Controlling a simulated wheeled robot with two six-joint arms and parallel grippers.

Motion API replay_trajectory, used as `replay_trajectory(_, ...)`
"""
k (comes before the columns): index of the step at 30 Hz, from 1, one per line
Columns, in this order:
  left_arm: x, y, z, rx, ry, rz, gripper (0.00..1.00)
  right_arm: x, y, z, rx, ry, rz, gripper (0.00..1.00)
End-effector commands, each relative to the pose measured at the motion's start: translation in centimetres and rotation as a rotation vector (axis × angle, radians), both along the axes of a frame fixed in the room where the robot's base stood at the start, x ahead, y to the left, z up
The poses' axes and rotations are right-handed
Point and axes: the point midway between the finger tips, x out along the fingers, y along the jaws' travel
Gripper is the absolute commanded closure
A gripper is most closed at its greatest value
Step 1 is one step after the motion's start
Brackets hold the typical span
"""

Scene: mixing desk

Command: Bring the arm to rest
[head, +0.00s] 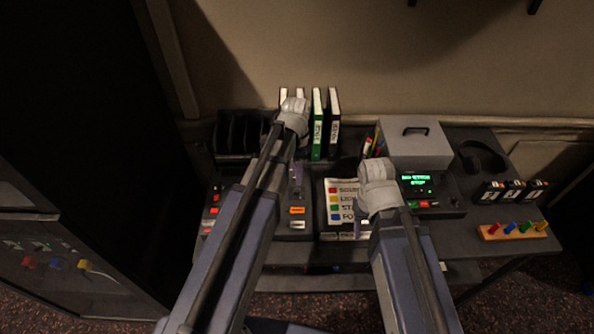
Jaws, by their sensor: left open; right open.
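My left arm (238,230) comes in from the bottom and reaches over the left part of the desk, its pale wrist in front of the binders. My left gripper (297,178) points down over the mixing console, partly hidden by the arm; it is open and I see nothing in it. My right arm (408,275) reaches over the desk's middle, its wrist beside the green-lit display unit. My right gripper (363,229) is mostly hidden below the wrist, near the coloured label sheet (342,190); it is open, with nothing visible in it.
Binders (333,120) stand at the back. Headphones (482,158), small black boxes (515,191) and a wooden peg block (513,231) are at right. A dark cabinet (60,265) stands at left.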

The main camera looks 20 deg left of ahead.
Motion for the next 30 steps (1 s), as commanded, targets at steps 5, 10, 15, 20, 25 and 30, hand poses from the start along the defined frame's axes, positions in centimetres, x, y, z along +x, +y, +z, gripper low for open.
replay_trajectory(5, 0.0, 0.0, 0.1, 0.0, 0.0, 0.0, 0.44, 0.0, 0.0, 0.1, 0.0, 0.0, 0.0, 0.5)
replay_trajectory(10, 0.0, 0.0, 0.1, 0.0, 0.0, 0.0, 0.44, 0.0, 0.0, 0.1, 0.0, 0.0, 0.0, 0.5)
replay_trajectory(15, 0.0, 0.0, 0.1, 0.0, 0.0, 0.001, 0.44, 0.0, 0.0, 0.1, 0.0, 0.0, 0.0, 0.5)
replay_trajectory(20, -2.1, -1.9, 0.1, 0.019, 0.003, 0.08, 0.44, 0.0, 0.0, 0.1, 0.0, 0.0, 0.0, 0.5)
replay_trajectory(25, -7.2, -6.2, 0.1, 0.072, 0.0, 0.319, 0.44, 0.0, 0.0, 0.1, 0.0, 0.0, 0.0, 0.5)
replay_trajectory(30, -11.7, -9.1, 0.2, 0.119, -0.022, 0.559, 0.44, 0.0, 0.0, 0.1, 0.0, 0.0, 0.0, 0.5)
